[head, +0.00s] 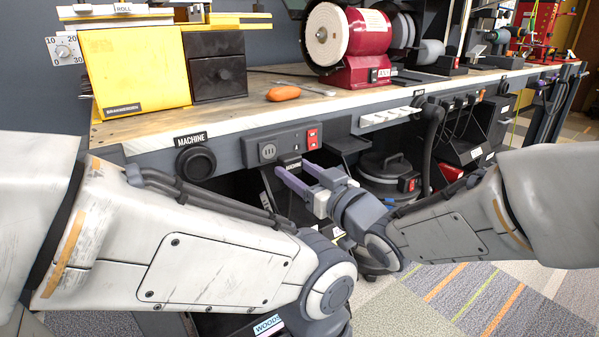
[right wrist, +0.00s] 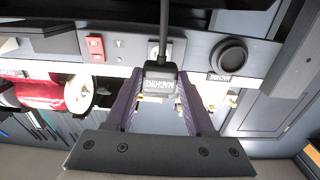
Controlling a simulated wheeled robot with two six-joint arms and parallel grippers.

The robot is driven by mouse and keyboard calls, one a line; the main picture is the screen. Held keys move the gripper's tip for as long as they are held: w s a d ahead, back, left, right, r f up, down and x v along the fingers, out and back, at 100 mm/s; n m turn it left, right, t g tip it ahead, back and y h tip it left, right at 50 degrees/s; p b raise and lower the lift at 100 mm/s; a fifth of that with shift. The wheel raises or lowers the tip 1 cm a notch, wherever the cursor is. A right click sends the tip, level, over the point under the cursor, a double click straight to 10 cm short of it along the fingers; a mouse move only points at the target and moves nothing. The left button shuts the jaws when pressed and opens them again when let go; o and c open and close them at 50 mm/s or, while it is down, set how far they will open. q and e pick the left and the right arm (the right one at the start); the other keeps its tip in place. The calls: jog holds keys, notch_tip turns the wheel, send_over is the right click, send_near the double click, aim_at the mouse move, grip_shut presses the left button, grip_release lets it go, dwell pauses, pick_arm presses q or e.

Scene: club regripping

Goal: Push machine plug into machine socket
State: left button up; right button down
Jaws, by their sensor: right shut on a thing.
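The machine plug (right wrist: 160,82) is a dark block with a white MACHINE label. It sits between the purple fingertips of my right gripper (head: 292,170), which is shut on it. Its black cable runs up the right wrist picture. In the head view the plug (head: 290,161) shows small, just below and right of the machine socket (head: 267,152), on the grey panel under the bench edge. The plug is outside the socket; the exact gap is unclear. In the right wrist view the cable and plug partly cover the socket area. My left arm crosses the front; its fingers are not visible.
A red switch (head: 313,139) is on the same panel. A round black fitting (head: 196,163) labelled MACHINE is left of the socket. A white power strip (head: 390,116) is to the right. A yellow machine (head: 135,70) and a red grinder (head: 345,45) stand on the bench (head: 230,118).

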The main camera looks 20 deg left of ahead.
aim_at(279, 160)
jog(key=shift+p+x, duration=0.4)
jog(key=shift+x, duration=2.2)
jog(key=shift+w+a, duration=0.15)
jog(key=shift+f+b, duration=0.2)
jog(key=shift+b, duration=0.15)
jog(key=shift+w+a, duration=0.35)
jog(key=shift+a, duration=0.1)
dwell(0.4)
jog(key=shift+c, duration=0.9)
grip_release()
